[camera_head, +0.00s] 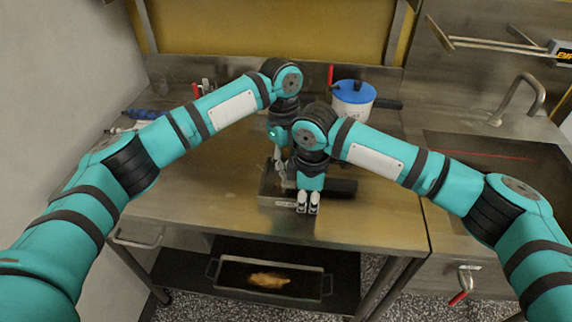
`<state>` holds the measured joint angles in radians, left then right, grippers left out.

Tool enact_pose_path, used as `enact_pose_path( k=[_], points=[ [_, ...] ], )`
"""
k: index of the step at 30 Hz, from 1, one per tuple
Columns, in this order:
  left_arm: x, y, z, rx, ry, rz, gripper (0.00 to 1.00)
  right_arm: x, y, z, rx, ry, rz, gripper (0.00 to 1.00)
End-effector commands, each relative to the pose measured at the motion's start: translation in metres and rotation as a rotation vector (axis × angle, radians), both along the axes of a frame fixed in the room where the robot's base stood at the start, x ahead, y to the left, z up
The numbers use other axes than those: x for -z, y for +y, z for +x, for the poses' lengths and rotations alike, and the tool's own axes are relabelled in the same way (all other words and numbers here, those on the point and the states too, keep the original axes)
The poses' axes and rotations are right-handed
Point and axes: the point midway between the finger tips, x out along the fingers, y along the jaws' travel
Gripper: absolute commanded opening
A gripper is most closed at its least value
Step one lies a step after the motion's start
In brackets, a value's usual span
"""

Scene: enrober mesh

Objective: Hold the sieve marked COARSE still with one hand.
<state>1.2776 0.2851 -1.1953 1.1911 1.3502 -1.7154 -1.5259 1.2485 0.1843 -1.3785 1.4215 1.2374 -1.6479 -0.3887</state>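A dark, low rectangular tray-like thing (267,188) lies on the steel table in front of me. A small pale label (284,204) is on its front edge, too small to read, so I cannot tell whether it says COARSE. My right gripper (307,204) points down at the front edge of this thing, its two fingertips side by side with a narrow gap. I cannot tell whether they hold the edge. My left gripper (280,168) points down over its back left part, partly hidden by my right arm. Its finger opening is unclear.
A white tub with a blue lid (353,95) stands at the back. A sink (490,155) with a tap (525,95) is at right. A dark tray (230,284) with something yellowish inside sits on the lower shelf.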

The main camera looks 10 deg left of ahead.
Motion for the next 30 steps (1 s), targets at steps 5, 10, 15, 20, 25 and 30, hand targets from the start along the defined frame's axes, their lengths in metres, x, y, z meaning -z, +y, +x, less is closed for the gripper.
enact_pose_path(
  k=[5,10,15,20,25,30],
  points=[
    [0.001,-0.012,0.000,0.002,0.001,-0.002,0.00,0.000,0.000,0.000,0.000,0.000,0.001,0.00],
    [0.002,-0.015,0.000,0.001,0.001,0.000,0.00,0.000,0.000,0.000,0.000,0.000,0.001,0.00],
    [0.002,-0.007,0.000,-0.001,0.001,0.002,0.00,-0.001,0.000,0.000,0.000,-0.001,0.001,0.00],
    [0.001,0.003,0.000,-0.002,0.002,0.002,0.00,-0.001,0.000,0.000,0.000,-0.001,0.001,0.00],
    [0.000,0.007,0.000,-0.001,0.001,0.002,0.00,-0.001,0.000,0.000,0.000,-0.001,0.001,0.00],
    [0.001,0.015,0.000,0.000,0.001,0.001,0.00,-0.001,0.000,0.000,0.000,-0.001,0.001,0.00]
  ],
)
